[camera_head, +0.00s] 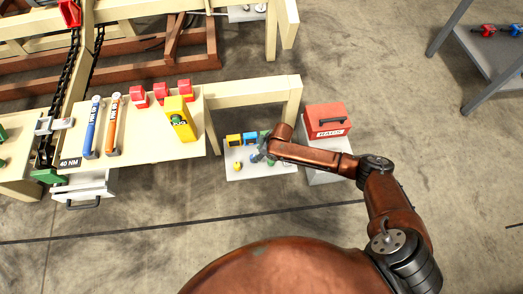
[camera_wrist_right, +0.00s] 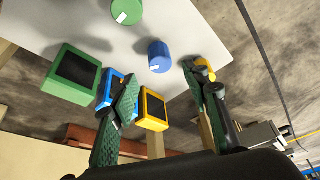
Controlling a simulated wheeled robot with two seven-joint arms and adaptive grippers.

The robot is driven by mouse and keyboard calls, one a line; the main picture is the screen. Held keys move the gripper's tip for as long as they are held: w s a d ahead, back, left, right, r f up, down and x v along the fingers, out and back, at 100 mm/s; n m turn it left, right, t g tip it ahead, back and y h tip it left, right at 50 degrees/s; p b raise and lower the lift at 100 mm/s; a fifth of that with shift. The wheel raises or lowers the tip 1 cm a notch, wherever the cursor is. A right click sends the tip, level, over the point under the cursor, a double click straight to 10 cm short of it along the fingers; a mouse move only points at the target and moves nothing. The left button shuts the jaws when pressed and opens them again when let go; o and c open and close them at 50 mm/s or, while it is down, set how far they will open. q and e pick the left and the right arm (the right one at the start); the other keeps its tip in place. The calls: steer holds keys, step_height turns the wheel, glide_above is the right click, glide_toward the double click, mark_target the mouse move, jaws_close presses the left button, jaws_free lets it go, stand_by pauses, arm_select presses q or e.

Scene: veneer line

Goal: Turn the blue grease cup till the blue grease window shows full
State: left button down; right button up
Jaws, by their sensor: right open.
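The blue grease cup (camera_wrist_right: 158,57), a ribbed knob with a white mark, stands on a pale panel (camera_wrist_right: 60,18) in the right wrist view. My right gripper (camera_wrist_right: 160,74) is open, its two green-padded fingers either side of the line to the cup, which lies just beyond the fingertips; contact is not visible. The blue grease window (camera_wrist_right: 104,90) is partly hidden behind one finger; its visible face looks dark, and its level cannot be read. In the head view my right gripper (camera_head: 262,154) is over the panel, near the blue window (camera_head: 250,138). My left gripper is out of view.
Green (camera_wrist_right: 74,75) and yellow (camera_wrist_right: 153,110) windows flank the blue one. A green cup (camera_wrist_right: 126,10) and a partly hidden yellow cup (camera_wrist_right: 203,72) flank the blue cup. A red toolbox (camera_head: 326,120) stands right of the panel; a bench (camera_head: 140,150) with tools is left.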

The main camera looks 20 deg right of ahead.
steer(key=v, duration=0.5)
stand_by(0.4)
